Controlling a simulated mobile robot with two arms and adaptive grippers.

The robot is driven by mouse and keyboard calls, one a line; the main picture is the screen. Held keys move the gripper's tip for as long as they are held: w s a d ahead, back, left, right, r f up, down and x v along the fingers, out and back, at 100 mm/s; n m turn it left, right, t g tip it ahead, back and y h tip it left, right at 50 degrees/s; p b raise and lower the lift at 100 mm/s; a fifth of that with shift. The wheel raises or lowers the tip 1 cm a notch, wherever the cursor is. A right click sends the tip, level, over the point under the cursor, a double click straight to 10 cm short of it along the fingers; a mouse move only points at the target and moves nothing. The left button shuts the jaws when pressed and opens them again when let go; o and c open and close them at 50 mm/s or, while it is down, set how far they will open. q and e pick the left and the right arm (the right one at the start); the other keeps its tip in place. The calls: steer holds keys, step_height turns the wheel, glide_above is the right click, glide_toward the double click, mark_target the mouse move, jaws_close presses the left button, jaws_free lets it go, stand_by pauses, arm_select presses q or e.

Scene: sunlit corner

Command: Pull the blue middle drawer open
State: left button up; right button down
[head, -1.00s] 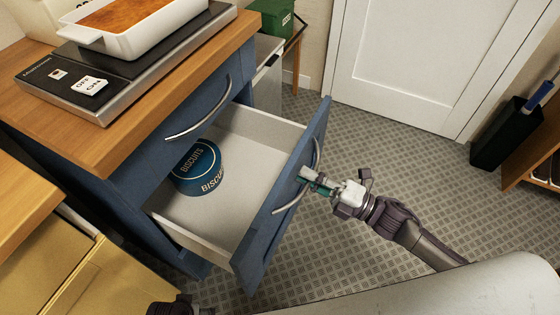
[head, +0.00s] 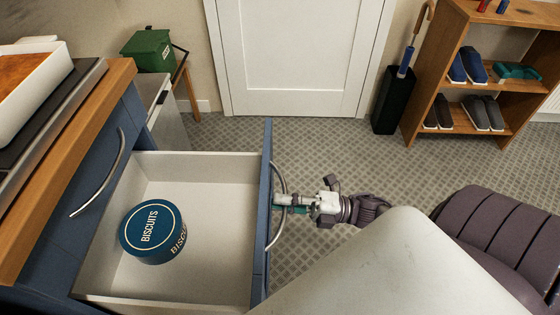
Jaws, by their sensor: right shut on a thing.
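The blue middle drawer (head: 264,215) stands well out from the blue cabinet on the left, its white inside open to view. A round blue biscuit tin (head: 150,230) lies in the drawer. My right gripper (head: 283,199) is shut on the curved metal handle (head: 280,180) on the drawer's front. The upper drawer, with its own curved handle (head: 103,178), is closed. My left gripper is out of view.
A wooden worktop (head: 75,135) holds a dark appliance and a white baking dish (head: 28,85). A green box (head: 148,50) stands at the back. A black umbrella stand (head: 390,100) and a wooden shoe rack (head: 437,75) stand at back right. Patterned floor before the white door (head: 298,55) is clear.

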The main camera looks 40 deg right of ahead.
steer(key=c, duration=1.1)
jaws_free()
steer(key=shift+c, duration=0.2)
steer(key=v, duration=1.2)
